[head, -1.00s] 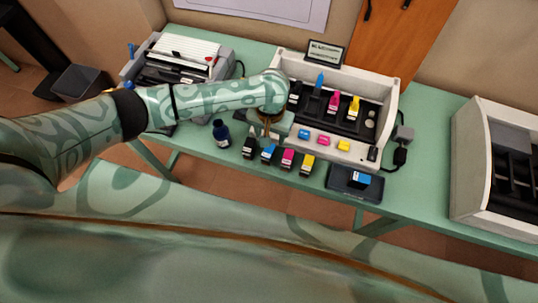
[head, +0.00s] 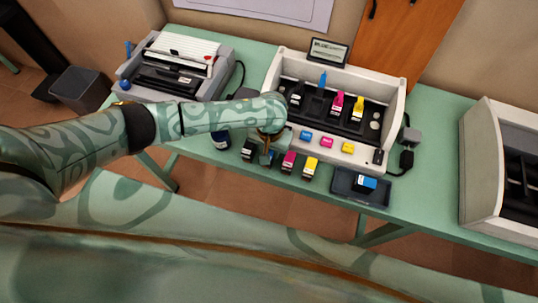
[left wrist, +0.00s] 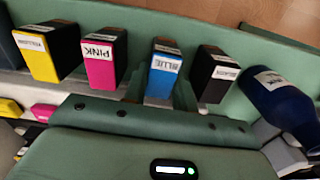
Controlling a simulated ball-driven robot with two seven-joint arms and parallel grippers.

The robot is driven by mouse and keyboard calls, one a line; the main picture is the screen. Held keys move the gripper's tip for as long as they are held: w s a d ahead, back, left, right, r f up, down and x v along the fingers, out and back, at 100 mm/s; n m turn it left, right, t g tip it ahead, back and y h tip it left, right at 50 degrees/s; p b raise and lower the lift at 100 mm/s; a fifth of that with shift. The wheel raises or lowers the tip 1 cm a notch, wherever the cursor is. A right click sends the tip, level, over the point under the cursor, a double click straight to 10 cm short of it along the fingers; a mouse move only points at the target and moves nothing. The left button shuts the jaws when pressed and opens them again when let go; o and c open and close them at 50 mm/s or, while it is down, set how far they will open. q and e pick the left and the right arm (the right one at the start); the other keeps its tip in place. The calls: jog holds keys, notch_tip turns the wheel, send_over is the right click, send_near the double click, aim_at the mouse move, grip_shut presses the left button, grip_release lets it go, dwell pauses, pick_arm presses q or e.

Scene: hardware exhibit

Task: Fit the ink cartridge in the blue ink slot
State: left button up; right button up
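A row of ink cartridges stands along the table's front edge. The blue cartridge (left wrist: 165,68), labelled BLUE, is between the two fingers of my left gripper (left wrist: 160,92); whether they press on it is unclear. In the head view my left gripper (head: 267,152) is over this cartridge and mostly hides it. The white printer (head: 385,85) stands open behind the row. Black, pink and yellow units sit in its bay. A blue upright piece (head: 322,80) rises between the black and pink positions, and no blue cartridge is visible under it. My right gripper is not in view.
Black (left wrist: 215,72), pink (left wrist: 105,58) and yellow (left wrist: 48,50) cartridges flank the blue one closely. A dark blue bottle (left wrist: 280,100) stands beside the black one. A sign (head: 327,51) stands behind the printer.

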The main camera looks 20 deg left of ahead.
pick_arm(q)
jog(key=shift+c, duration=1.4)
